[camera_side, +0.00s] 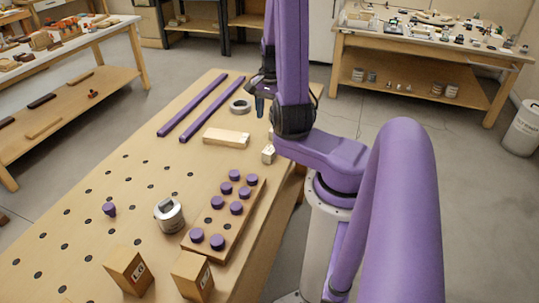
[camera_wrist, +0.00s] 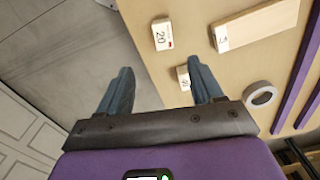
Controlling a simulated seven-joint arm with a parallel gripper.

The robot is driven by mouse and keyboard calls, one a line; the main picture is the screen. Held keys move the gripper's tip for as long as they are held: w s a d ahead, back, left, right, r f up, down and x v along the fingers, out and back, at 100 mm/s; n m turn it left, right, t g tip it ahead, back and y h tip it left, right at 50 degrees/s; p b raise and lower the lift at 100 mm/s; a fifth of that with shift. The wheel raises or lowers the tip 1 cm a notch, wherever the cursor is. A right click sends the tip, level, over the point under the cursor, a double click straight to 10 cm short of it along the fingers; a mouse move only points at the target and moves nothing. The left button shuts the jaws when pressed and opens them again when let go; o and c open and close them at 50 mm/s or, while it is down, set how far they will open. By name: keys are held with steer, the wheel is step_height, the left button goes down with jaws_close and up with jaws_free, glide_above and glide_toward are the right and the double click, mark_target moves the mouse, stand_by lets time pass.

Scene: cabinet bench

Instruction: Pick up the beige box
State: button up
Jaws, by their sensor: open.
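My gripper (camera_side: 260,107) hangs above the far right part of the bench, open and empty. Its two blue-grey fingers (camera_wrist: 160,68) stand wide apart in the wrist view. A small beige box (camera_side: 268,154) with a dark mark stands near the bench's right edge; in the wrist view, the box marked 20 (camera_wrist: 161,34) lies beyond the fingertips. Another small pale box (camera_wrist: 184,77) shows beside the right finger, which partly hides it. A long beige block (camera_side: 226,137) lies to the left, also in the wrist view (camera_wrist: 262,22). I cannot tell which one the task means.
A tape roll (camera_side: 240,106) and two purple bars (camera_side: 200,108) lie at the far end. A peg board (camera_side: 225,219), a metal can (camera_side: 168,215) and two brown boxes (camera_side: 130,271) stand nearer. The bench edge is close to the small boxes.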

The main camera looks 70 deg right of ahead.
glide_above(269, 150)
steer(key=f, duration=0.7)
steer(key=shift+s+f, duration=0.3)
steer(key=shift+s, duration=0.05)
steer(key=shift+w+d+f, duration=0.1)
steer(key=shift+w+f, duration=0.05)
steer(key=shift+f, duration=1.7)
steer(key=shift+w+d+f, duration=0.1)
steer(key=shift+w+f, duration=0.05)
steer(key=shift+f, duration=1.65)
steer(key=c, duration=1.1)
